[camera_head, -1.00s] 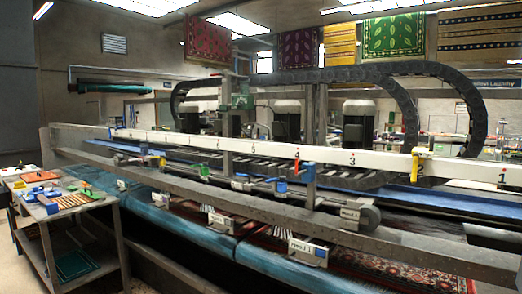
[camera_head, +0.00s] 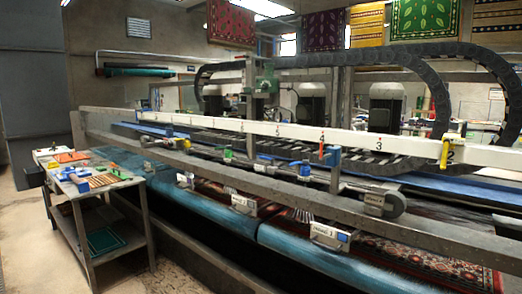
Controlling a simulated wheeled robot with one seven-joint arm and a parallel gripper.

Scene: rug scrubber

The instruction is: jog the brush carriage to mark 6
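A long white beam (camera_head: 225,124) with numbered marks runs across the machine. Mark 2 (camera_head: 450,157), mark 3 (camera_head: 380,143), mark 4 (camera_head: 322,137) and mark 5 (camera_head: 277,130) can be made out; numbers farther left are too small to read surely. The brush carriage seems to be the unit with several grey motors (camera_head: 385,104) behind the beam; its exact edges are unclear. An orange pointer (camera_head: 322,152) beside a blue block (camera_head: 332,156) stands just below mark 4. A yellow clamp (camera_head: 445,152) sits on the beam by mark 2. My gripper is out of view.
A grey cart (camera_head: 103,188) with small parts and tools stands front left. A grey rail (camera_head: 270,185) runs along the machine's front, above labelled boxes (camera_head: 330,236) and rugs (camera_head: 390,262). A black cable chain (camera_head: 440,95) arches over the machine. Floor (camera_head: 22,235) shows clear left of the cart.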

